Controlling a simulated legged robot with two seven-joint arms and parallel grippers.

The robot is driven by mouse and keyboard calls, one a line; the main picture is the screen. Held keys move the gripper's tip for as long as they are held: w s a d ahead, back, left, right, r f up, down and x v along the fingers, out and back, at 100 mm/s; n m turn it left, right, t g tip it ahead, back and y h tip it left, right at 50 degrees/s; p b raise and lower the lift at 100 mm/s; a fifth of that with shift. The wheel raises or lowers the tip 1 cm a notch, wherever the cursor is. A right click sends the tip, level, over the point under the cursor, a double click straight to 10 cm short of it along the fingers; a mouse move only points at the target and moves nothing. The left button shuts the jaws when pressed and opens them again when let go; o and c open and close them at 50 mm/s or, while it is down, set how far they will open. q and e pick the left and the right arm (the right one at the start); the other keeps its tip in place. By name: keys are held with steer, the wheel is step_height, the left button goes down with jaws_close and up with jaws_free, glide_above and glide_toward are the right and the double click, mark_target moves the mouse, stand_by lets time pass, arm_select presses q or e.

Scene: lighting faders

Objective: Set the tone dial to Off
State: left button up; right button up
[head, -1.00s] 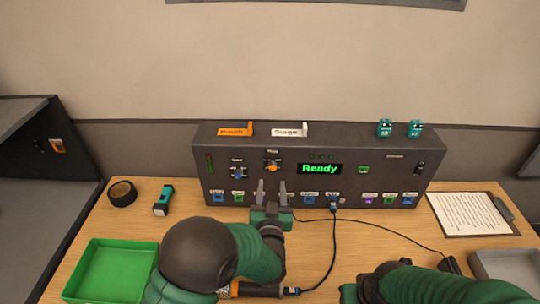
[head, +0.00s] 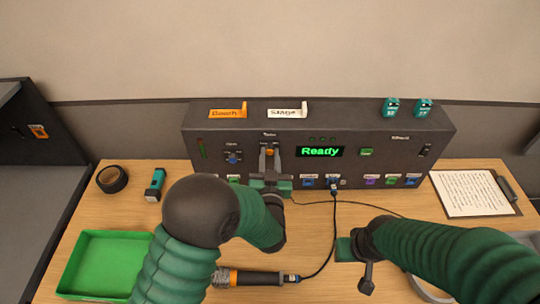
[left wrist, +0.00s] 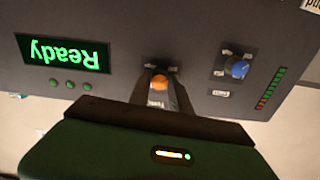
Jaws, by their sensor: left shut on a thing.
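An orange-capped dial (head: 269,152) sits on the front of the dark console (head: 390,147), left of the green "Ready" display (head: 320,151). Its label is too small to read surely. My left gripper (head: 269,149) is shut on this dial, its fingers pointing at the panel. In the left wrist view the orange cap (left wrist: 158,82) shows between the fingers, which cover most of the dial. A blue dial (head: 233,158) is left of it and is free; it also shows in the left wrist view (left wrist: 237,68). My right gripper (head: 358,250) is low over the table, away from the console.
A microphone (head: 255,278) lies near the front with its cable running to the console. A green tray (head: 84,291), a tape roll (head: 112,179) and a small torch (head: 155,185) are at left. A clipboard (head: 472,193) lies at right. Orange and white tags stand on the console.

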arm_select(q)
jaws_close()
steer(key=shift+f+n+b, duration=0.2)
steer(key=shift+n+b, duration=0.3)
steer(key=shift+b, duration=0.2)
steer(key=shift+d+r, duration=0.1)
steer(key=shift+r, duration=0.1)
steer(key=o, duration=0.8)
jaws_free()
steer(key=shift+s, duration=0.1)
steer(key=shift+c, duration=0.2)
